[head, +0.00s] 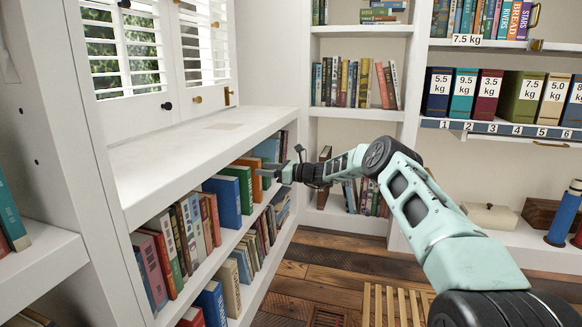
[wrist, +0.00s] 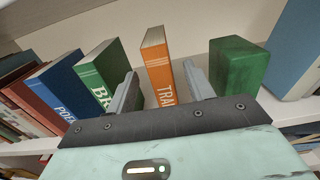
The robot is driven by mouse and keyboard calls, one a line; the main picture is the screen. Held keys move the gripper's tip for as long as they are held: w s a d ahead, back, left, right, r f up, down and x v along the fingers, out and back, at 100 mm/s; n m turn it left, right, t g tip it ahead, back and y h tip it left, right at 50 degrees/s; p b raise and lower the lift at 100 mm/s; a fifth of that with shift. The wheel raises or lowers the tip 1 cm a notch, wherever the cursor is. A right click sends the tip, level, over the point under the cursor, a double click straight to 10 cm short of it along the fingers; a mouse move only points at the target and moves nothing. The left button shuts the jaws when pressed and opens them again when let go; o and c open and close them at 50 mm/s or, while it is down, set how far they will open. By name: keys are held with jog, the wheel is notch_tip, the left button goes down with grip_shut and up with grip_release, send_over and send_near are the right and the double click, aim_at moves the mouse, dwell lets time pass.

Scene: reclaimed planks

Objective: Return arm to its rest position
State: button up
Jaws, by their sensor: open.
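My arm (head: 415,205) reaches out over the floor from the lower right to the low bookshelf under the window in the head view. My gripper (head: 284,172) is at the upper row of books there, and its fingers also show in the wrist view (wrist: 161,78). It is open. In the wrist view an orange book (wrist: 156,60) with a spine starting "TRA" stands upright between the two fingers, with gaps on both sides. A green book (wrist: 98,72) is left of the left finger, and a green block-like item (wrist: 238,65) is right of the right finger.
A blue book (head: 224,200) stands on the same shelf, with a white ledge (head: 180,160) above. A tall bookcase (head: 312,90) stands behind. Weight-labelled binders (head: 488,95) fill a shelf at right. Plank floor (head: 325,262) is open below, with a slatted wooden piece (head: 392,306).

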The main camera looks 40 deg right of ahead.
jog(key=p+v, duration=0.3)
jog(key=v, duration=0.6)
jog(key=shift+s+d, duration=0.2)
jog(key=shift+s, duration=0.1)
